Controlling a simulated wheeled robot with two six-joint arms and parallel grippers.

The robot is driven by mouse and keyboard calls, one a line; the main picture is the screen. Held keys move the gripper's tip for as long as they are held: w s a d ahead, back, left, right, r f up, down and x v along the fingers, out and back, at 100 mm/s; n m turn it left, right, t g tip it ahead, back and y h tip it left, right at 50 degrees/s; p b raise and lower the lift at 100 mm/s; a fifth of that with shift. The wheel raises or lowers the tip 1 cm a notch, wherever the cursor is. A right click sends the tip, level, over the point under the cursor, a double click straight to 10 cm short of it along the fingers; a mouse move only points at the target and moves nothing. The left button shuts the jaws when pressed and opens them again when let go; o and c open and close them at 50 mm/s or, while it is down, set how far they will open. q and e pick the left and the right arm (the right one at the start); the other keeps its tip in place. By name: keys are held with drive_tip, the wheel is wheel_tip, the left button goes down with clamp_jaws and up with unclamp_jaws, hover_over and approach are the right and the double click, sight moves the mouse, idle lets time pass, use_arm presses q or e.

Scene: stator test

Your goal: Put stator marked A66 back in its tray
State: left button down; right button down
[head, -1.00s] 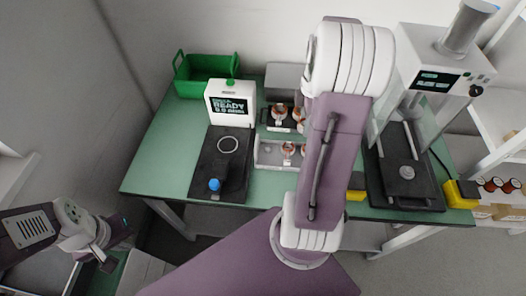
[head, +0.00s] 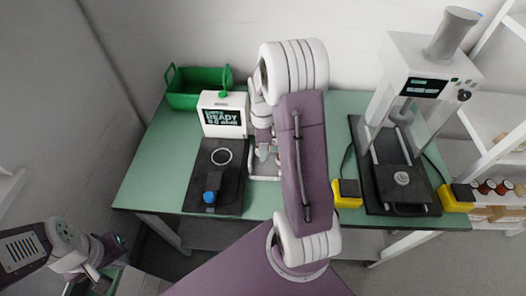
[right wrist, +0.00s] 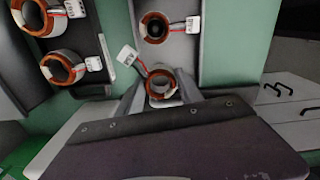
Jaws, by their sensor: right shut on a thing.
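In the right wrist view, my right gripper (right wrist: 165,97) is shut on a copper-wound stator (right wrist: 160,76), with a finger on each side of it. Wires run from this stator to a white tag (right wrist: 127,55), too small to read. The stator is over or in a light grey tray (right wrist: 183,52); I cannot tell whether it touches the tray. Another stator (right wrist: 156,26) sits in that tray. A dark tray (right wrist: 90,22) at the left holds tagged stators (right wrist: 62,68). In the head view, my right arm hides most of the trays. My left gripper (head: 103,268) is low at the left, away from the table.
On the green table (head: 158,150) stand a green bin (head: 190,101), a display box reading READY (head: 222,115) and a black fixture with a blue knob (head: 211,197). A press (head: 400,175) stands at the right, with yellow-black blocks (head: 347,193) beside it.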

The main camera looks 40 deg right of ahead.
wheel_tip(320, 180, down, 2)
drive_tip(key=shift+w+d+f, duration=0.1)
drive_tip(key=shift+f, duration=0.25)
drive_tip(key=shift+f, duration=0.4)
drive_tip(key=c, duration=0.8)
unclamp_jaws()
drive_tip(key=shift+o, duration=0.2)
